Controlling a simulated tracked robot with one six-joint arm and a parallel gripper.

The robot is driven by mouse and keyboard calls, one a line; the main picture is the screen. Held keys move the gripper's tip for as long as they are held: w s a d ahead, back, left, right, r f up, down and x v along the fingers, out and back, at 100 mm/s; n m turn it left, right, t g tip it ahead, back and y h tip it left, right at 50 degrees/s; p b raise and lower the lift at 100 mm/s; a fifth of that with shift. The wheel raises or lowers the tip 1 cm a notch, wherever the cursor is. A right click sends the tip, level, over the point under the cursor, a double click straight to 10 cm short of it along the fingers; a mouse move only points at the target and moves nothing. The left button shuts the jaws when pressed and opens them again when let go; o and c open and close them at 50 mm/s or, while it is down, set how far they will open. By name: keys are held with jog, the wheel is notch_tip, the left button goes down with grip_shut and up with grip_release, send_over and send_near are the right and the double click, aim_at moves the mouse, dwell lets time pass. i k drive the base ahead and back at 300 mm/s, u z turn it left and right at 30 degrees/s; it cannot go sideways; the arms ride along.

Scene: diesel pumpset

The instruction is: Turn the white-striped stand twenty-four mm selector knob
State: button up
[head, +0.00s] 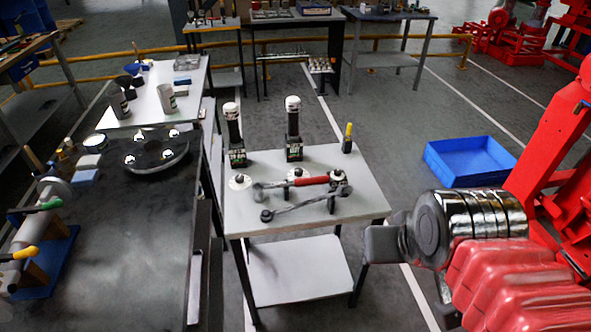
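Two upright dark posts with white tops stand at the back of the small grey table: a left post (234,130) and a right post (293,120). Both have dark bases with green markings and light bands near the top. I cannot tell which is the white-striped stand, or make out a twenty-four mm marking. Small white round pieces, a left one (240,181) and a middle one (298,174), sit in front of the posts. My gripper (385,243) appears at the lower right, beyond the table's right front corner and apart from the posts. Its finger opening cannot be made out.
A red-handled tool (310,181) and a grey wrench (300,206) lie across the small table (355,208). A yellow-topped black item (348,138) stands at its back right. A dark bench (130,240) is left. A blue bin (470,160) sits on the floor to the right.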

aim_at(298, 172)
jog(key=u, duration=0.3)
jog(key=i, duration=1)
